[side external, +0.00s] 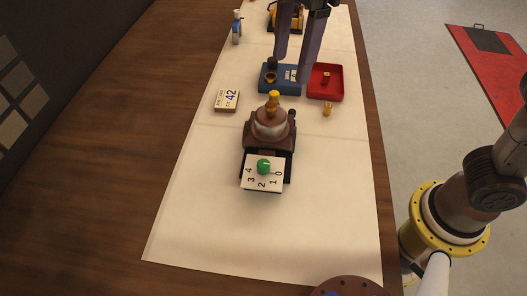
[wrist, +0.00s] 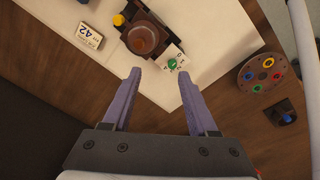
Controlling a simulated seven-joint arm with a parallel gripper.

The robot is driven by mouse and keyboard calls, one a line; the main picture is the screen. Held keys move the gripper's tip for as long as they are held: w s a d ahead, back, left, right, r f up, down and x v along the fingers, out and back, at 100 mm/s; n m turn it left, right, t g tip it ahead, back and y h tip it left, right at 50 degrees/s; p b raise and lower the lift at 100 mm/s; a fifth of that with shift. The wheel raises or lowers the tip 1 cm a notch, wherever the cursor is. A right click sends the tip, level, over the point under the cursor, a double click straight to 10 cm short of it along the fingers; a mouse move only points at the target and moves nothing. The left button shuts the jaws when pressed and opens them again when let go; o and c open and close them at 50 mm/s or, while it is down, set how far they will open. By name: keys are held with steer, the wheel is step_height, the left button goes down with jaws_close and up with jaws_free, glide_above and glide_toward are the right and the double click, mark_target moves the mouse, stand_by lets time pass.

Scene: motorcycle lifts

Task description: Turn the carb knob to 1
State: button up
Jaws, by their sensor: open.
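The carb (side external: 270,125) is a brown and metal body with a yellow top, standing on the white mat. At its near side is a white dial plate (side external: 250,184) marked 0 to 4, with the green carb knob (side external: 263,167) on it. Which number the knob points to is too small to tell. In the wrist view the knob (wrist: 172,63) shows near the gap between my fingertips.
A blue box (side external: 268,85) and a red tray (side external: 337,94) stand behind the carb, with a small brass part (side external: 327,109) near the tray. A card marked 42 (side external: 228,99) lies left. The near mat (side external: 255,235) is clear. A disc with coloured rings (wrist: 248,75) shows in the wrist view.

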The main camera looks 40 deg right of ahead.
steer(key=n, duration=0.2)
glide_above(263, 164)
step_height(263, 164, down, 4)
steer(key=shift+g+h, duration=0.3)
steer(key=shift+g, duration=0.1)
step_height(263, 164, down, 13)
steer(key=shift+d+f, duration=0.1)
steer(key=shift+f, duration=0.1)
jaws_close()
